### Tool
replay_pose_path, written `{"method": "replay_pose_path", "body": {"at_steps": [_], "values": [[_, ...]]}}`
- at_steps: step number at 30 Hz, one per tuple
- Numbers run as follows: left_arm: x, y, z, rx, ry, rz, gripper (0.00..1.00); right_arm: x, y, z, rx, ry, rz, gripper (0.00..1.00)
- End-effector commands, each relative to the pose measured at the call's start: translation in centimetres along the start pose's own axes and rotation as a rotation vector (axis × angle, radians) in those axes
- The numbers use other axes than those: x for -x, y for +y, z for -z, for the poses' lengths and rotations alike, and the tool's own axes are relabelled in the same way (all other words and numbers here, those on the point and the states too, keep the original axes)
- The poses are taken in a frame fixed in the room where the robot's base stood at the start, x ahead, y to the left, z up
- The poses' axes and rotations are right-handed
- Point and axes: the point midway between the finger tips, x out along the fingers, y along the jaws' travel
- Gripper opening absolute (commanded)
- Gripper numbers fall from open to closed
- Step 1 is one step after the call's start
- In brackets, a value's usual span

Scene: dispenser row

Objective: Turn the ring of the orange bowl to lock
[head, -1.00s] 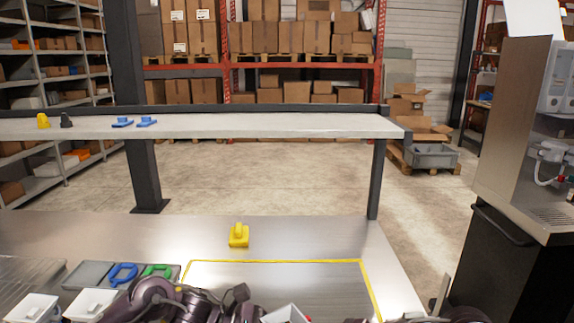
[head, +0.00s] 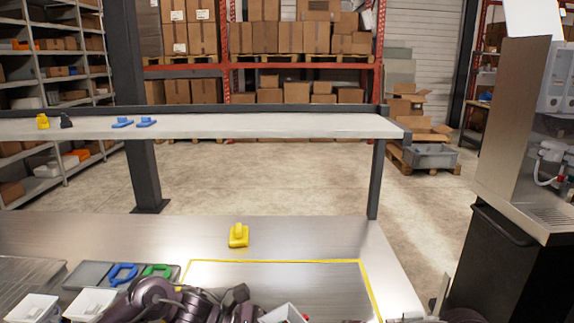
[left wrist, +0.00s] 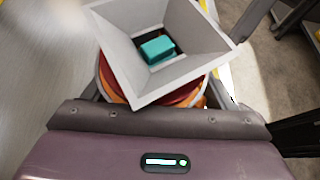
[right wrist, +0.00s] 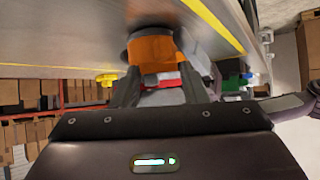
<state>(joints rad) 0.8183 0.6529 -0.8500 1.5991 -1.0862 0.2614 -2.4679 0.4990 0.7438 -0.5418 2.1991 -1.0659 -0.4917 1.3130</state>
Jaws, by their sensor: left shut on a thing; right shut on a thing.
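The orange bowl (right wrist: 155,50) stands with its dark base on the table in the right wrist view, which is upside down. A red ring (right wrist: 158,79) sits against it, and a pale square funnel (left wrist: 125,40) with a teal block (left wrist: 157,49) inside sits over them. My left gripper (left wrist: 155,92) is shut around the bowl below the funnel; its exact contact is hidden. My right gripper (right wrist: 158,75) is shut with its fingers on both sides of the red ring.
A yellow piece (head: 239,236) stands behind the yellow-outlined area (head: 275,262). Blue (head: 122,273) and green (head: 157,270) pieces lie at left beside white bins (head: 90,304). A raised shelf (head: 230,125) crosses behind. The table between the yellow piece and the shelf post is clear.

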Motion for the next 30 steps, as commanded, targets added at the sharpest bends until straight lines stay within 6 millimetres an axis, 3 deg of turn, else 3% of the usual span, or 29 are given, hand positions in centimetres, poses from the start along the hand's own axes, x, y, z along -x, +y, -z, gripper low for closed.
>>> {"method": "replay_pose_path", "body": {"at_steps": [1, 6, 23, 30], "values": [[-0.3, -0.2, -0.1, -0.001, -0.003, 0.005, 0.64, -0.2, -0.9, -0.1, 0.003, 0.001, 0.021, 0.31], [-0.3, -0.2, -0.1, -0.001, -0.004, 0.006, 0.64, -0.3, -1.1, -0.1, 0.003, 0.0, 0.021, 0.31], [-0.4, -0.3, -0.2, -0.003, -0.006, 0.007, 0.64, -0.3, -0.4, -0.1, 0.003, -0.002, 0.02, 0.31], [-0.3, -0.2, -0.2, -0.003, -0.006, 0.007, 0.64, 1.1, -0.2, -0.1, 0.003, -0.001, 0.015, 0.31]]}}
